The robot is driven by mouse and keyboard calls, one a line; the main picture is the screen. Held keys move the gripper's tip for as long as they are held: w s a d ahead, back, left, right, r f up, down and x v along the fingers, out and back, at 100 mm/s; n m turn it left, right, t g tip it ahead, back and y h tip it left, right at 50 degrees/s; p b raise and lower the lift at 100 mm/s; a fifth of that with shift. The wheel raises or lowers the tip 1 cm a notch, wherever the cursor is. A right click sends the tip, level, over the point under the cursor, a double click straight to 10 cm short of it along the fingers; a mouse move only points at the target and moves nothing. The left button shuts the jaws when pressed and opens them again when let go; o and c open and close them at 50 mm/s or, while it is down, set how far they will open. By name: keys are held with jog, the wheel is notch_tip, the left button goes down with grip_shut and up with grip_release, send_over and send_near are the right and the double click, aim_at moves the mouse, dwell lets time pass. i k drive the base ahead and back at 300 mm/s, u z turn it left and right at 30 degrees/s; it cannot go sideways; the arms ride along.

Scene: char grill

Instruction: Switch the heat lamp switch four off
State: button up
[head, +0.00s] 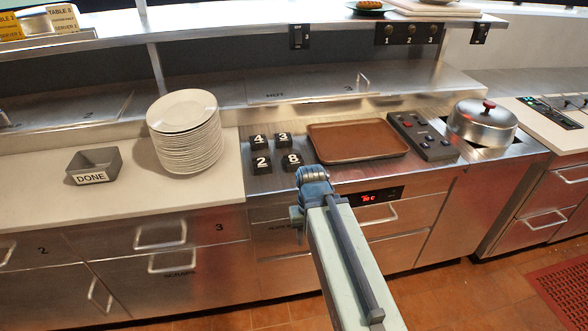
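No switch in view can be read clearly as heat lamp switch four. A dark panel (409,33) on the upper shelf's front edge carries several round knobs with small numbers below them. A separate small dark switch plate (480,33) is to its right, and another (301,36) is to its left. Their markings are too small to be sure of. My gripper (312,176) is in front of the counter edge, below the number blocks, well below the panel and plates and apart from them. It is seen from behind, and its finger opening is hidden.
Black number blocks (283,140) and a brown tray (357,140) are on the steel counter. A dark control box (422,136) and a domed lid (482,122) are to the right. A plate stack (186,140) and a DONE bin (94,165) are on the left.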

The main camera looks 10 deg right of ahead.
aim_at(480, 31)
jog(key=z, duration=0.15)
jog(key=k, duration=0.5)
jog(key=z, duration=0.9)
jog(key=i, duration=1)
jog(key=u, duration=0.05)
